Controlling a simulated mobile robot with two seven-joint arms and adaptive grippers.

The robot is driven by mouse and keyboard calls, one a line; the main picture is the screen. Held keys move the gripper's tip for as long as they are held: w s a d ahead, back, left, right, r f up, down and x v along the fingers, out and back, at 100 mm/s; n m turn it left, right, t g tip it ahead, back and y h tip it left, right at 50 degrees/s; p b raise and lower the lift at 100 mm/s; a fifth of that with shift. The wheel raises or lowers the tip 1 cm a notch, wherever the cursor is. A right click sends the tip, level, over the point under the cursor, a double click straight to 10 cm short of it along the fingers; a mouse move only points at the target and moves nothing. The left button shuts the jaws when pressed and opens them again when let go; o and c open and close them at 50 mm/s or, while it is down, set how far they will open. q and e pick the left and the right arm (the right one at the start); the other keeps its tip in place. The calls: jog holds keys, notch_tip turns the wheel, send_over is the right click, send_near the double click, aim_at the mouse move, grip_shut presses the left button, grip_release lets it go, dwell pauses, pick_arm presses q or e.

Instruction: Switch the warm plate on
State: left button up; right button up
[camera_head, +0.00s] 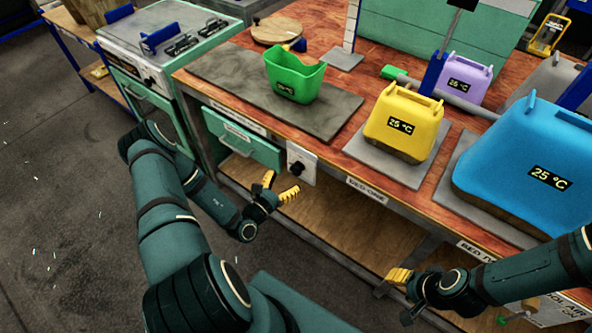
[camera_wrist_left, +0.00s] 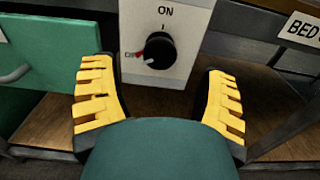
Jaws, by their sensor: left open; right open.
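The warm plate is likely the dark grey slab (camera_head: 225,75) on the bench, with a green tub (camera_head: 297,75) marked 25 °C on it. A white switch panel (camera_head: 300,164) with a black knob is on the bench front below. In the left wrist view the black knob (camera_wrist_left: 159,51) sits under the word ON; its white pointer faces left, toward the red OFF mark. My left gripper (camera_head: 279,188) is open and empty, its yellow fingers (camera_wrist_left: 160,88) apart just in front of and below the knob, not touching it. My right gripper (camera_head: 405,285) is open near the lower shelf, partly hidden by its arm.
A yellow container (camera_head: 403,113) and a blue container (camera_head: 535,155), both marked 25 °C, stand on grey plates to the right. A green drawer (camera_head: 240,140) is left of the panel. The lower wooden shelf (camera_head: 345,225) is empty under the bench.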

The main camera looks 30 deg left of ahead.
aim_at(294, 171)
pick_arm(q)
jog(key=w, duration=0.6)
jog(key=shift+w+d+b, duration=0.15)
jog(key=shift+d+b, duration=0.1)
jog(key=shift+b, duration=0.15)
jog(key=c, duration=1.2)
